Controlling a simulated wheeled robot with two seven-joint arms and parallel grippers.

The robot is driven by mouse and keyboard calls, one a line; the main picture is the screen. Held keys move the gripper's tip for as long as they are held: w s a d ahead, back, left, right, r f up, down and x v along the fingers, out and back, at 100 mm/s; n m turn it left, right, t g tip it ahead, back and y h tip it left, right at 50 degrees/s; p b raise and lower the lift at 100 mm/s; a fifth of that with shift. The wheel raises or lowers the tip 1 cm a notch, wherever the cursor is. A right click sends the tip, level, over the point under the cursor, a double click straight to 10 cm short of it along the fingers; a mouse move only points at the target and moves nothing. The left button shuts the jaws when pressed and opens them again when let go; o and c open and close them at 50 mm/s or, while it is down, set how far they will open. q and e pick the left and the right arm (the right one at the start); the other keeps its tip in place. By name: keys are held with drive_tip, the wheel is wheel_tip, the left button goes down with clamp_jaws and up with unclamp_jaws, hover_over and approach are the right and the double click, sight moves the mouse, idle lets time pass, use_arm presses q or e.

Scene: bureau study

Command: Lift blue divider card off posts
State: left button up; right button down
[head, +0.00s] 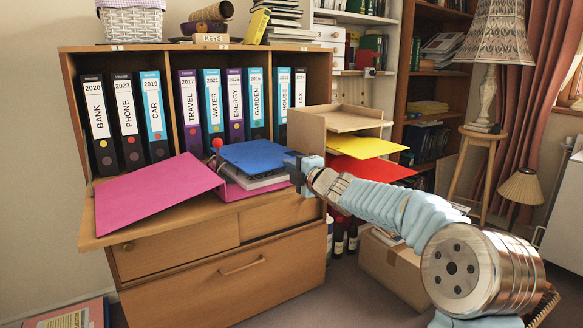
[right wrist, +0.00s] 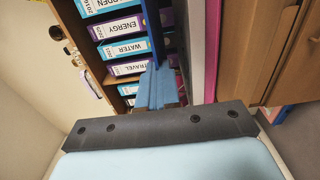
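The blue divider card (head: 258,154) lies nearly flat over a stack of white paper (head: 262,181) in the open magenta binder (head: 150,196). Its cover is spread to the left on the desk top. The posts are hidden; a red ball knob (head: 217,143) shows at the card's left corner. My right gripper (head: 294,166) is at the card's right edge. In the right wrist view, the blue fingers (right wrist: 158,88) look closed on the card, seen edge-on (right wrist: 152,30). Whether the card touches the paper is unclear. My left gripper is out of view.
Labelled binders (head: 212,104) stand in the bureau's compartments behind. A wooden tray stack (head: 345,119) with yellow (head: 364,147) and red sheets stands close to the right of my gripper. A cardboard box (head: 395,270) is on the floor below my arm. Drawers (head: 225,282) lie under the desk top.

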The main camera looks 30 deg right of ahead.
wheel_tip(320, 180, up, 5)
drive_tip(key=p, duration=0.4)
drive_tip(key=shift+r, duration=0.1)
idle(0.5)
